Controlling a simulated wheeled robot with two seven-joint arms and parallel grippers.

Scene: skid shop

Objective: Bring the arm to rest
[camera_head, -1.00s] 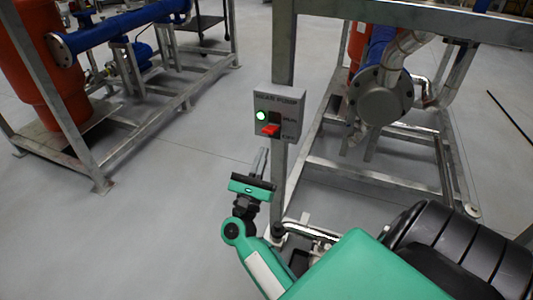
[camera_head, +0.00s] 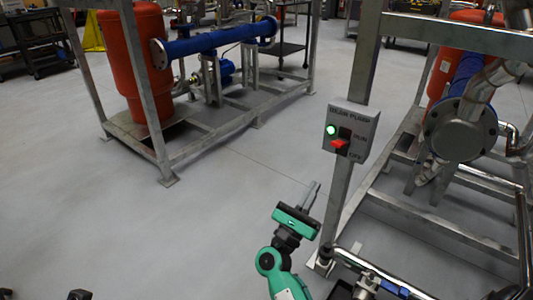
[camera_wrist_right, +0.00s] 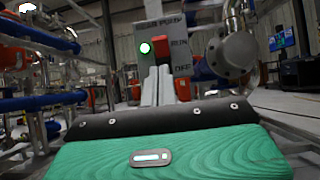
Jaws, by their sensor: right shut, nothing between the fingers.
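My right gripper (camera_head: 312,192) is at the lower middle of the head view, its thin grey fingers shut together and pointing up, with nothing between them. It is below and left of the grey switch box (camera_head: 360,122) on a steel post, apart from it. The box has a lit green lamp (camera_head: 331,130) and a red switch lever (camera_head: 340,143) beside RUN and OFF labels. In the right wrist view the closed fingers (camera_wrist_right: 158,85) stand in front of the box and hide part of it; the green lamp (camera_wrist_right: 145,48) shows lit.
The steel post (camera_head: 340,205) stands just right of my gripper. A steel skid with pipes and a flange (camera_head: 460,130) fills the right. Another skid with a red tank (camera_head: 135,65) stands at the back left. The grey floor (camera_head: 150,235) between is clear.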

